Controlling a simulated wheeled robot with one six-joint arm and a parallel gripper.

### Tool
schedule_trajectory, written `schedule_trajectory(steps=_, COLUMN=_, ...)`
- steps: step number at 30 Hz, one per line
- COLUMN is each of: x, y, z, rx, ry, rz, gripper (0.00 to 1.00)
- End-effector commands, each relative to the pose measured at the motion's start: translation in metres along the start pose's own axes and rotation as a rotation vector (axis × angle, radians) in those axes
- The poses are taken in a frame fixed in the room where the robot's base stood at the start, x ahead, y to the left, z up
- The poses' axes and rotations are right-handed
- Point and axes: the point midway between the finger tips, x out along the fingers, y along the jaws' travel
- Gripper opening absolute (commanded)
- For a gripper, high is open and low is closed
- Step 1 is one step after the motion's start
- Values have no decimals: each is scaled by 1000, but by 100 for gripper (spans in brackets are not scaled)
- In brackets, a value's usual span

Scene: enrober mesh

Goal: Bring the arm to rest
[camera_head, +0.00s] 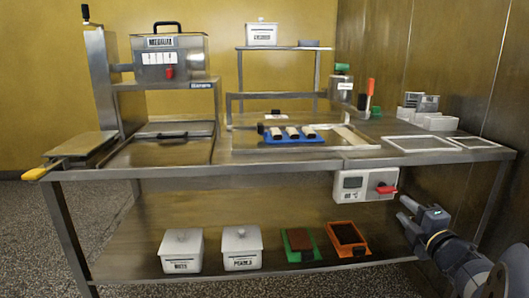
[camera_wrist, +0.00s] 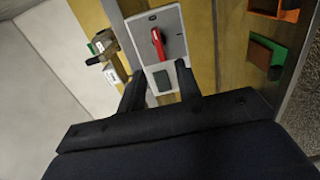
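My arm reaches in from the lower right in the camera_head view. My gripper (camera_head: 406,211) is in front of the table's right side, below and right of the control box. In the wrist view my gripper (camera_wrist: 160,86) shows two dark fingers spread apart with nothing between them. Beyond the fingers is the white control box (camera_head: 352,186) with a red lever (camera_head: 386,189); the box also shows in the wrist view (camera_wrist: 153,32), tilted. My gripper looks apart from the box.
The steel table (camera_head: 270,167) has a lower shelf (camera_head: 150,240) with two white bins, a green tray (camera_head: 288,248) and an orange tray (camera_head: 331,240). On top are a blue tray (camera_head: 315,140) with several bars and white frames (camera_head: 420,143). A wooden wall (camera_head: 460,60) stands at right.

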Motion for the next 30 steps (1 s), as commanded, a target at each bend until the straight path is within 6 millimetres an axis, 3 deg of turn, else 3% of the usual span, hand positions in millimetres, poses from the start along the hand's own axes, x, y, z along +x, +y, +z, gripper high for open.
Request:
schedule_trajectory(steps=4, x=-30, y=2, z=0, rx=1, ry=-3, rz=-1, gripper=33)
schedule_trajectory(steps=6, x=-7, y=-3, z=-2, rx=-1, ry=7, rz=0, gripper=33)
schedule_trajectory(steps=20, x=84, y=-3, z=-2, rx=0, ry=4, rz=1, gripper=33)
schedule_trajectory(steps=22, x=83, y=6, z=0, rx=63, ry=0, rz=-1, gripper=33)
schedule_trajectory(steps=30, x=82, y=7, z=0, rx=319, ry=0, rz=-3, gripper=33)
